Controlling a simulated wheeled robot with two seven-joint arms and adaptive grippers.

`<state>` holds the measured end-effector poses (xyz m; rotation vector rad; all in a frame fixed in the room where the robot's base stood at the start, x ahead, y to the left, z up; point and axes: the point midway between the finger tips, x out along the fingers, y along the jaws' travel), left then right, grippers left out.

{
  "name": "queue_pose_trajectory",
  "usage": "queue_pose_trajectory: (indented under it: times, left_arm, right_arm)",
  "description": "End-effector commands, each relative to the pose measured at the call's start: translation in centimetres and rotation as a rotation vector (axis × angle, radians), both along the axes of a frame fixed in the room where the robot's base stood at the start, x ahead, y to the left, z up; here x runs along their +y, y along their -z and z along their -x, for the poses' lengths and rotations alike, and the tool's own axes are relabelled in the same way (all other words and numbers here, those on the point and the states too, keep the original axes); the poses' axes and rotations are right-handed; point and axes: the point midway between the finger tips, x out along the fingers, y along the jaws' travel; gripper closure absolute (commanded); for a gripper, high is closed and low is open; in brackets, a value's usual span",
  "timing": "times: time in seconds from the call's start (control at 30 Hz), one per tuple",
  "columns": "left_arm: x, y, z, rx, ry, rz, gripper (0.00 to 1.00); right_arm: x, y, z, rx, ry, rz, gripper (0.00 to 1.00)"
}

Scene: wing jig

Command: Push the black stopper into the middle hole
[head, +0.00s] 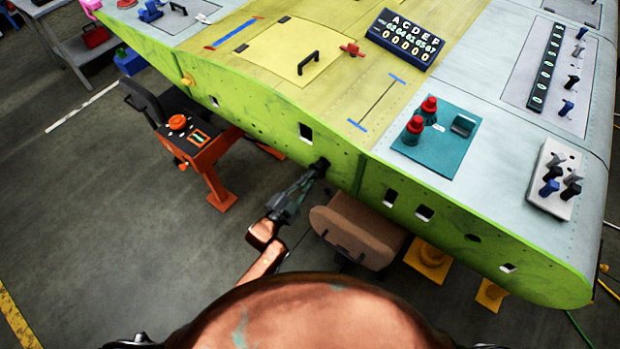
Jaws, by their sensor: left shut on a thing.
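My left gripper (311,175) reaches up from the lower middle to the green edge face of the wing (440,221). It is shut on the black stopper (321,163), a small dark piece at its tip. The gripper and stopper cover that spot, so I cannot tell whether the stopper is in a hole or how deep. My right gripper is not in view.
A brown padded seat (358,229) stands just below the wing, right of my left gripper. An orange stand (205,150) is to the left. Red-capped bottles (413,129) stand on a teal mat (436,160) on top.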

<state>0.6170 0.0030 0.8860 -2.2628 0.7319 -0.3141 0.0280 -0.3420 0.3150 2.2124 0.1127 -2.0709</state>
Motion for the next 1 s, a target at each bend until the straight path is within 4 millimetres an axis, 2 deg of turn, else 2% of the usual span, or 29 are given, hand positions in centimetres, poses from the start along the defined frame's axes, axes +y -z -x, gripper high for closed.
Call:
queue_pose_trajectory:
  times: [1.0]
  left_arm:
    - [-1.5,0.0,-1.9,-0.001,0.001,0.0,1.0]
  right_arm:
    - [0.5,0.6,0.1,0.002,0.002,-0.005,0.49]
